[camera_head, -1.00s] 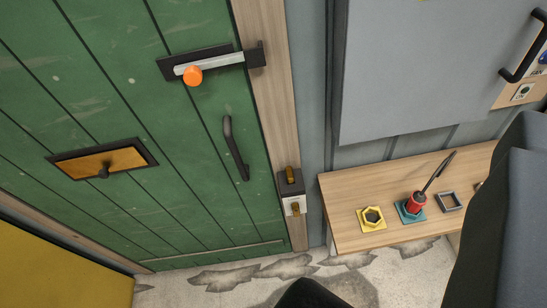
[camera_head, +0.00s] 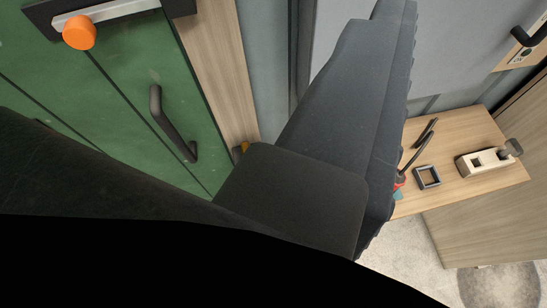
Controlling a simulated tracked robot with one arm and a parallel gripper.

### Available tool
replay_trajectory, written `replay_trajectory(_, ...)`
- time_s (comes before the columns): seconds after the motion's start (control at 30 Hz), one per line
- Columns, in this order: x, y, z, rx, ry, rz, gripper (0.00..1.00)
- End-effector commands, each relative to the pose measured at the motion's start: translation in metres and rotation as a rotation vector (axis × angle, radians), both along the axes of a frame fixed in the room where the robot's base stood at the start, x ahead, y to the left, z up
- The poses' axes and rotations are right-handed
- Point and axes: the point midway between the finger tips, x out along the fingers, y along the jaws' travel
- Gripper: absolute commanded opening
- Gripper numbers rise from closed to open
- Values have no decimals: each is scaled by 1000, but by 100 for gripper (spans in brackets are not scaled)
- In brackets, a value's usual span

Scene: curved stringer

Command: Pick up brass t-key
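A small brass piece (camera_head: 240,151) shows at the wooden door frame, just above the edge of my dark arm parts. Most of it and its holder are hidden, so I cannot tell whether it is the brass t-key. The dark grey, ridged body of my gripper (camera_head: 350,110) fills the middle of the view, in front of the frame and bench. I cannot make out its two fingertips or anything between them.
A green door with a black handle (camera_head: 168,125) and an orange-knobbed bolt (camera_head: 79,32) is at left. A wooden bench (camera_head: 465,135) at right holds a square dark frame (camera_head: 427,177) and a pale block (camera_head: 482,163). A grey cabinet (camera_head: 460,50) hangs above.

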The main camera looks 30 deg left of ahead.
Motion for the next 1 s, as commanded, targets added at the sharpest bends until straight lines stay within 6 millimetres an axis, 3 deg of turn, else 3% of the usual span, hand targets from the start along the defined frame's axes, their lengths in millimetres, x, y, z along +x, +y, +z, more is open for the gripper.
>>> replay_trajectory(0.03,24,-2,-53,-25,32,9,45)
replay_trajectory(0.13,65,5,-143,-78,63,64,45)
replay_trajectory(0.2,85,20,-208,-105,83,135,45)
replay_trajectory(0.3,98,54,-294,-110,108,265,45)
replay_trajectory(0.43,91,103,-380,-72,137,434,45)
replay_trajectory(0.5,83,125,-410,-45,146,506,45)
replay_trajectory(0.63,70,151,-440,-3,156,591,45)
replay_trajectory(0.77,71,163,-451,13,157,620,45)
replay_trajectory(1.0,99,183,-466,10,157,620,45)
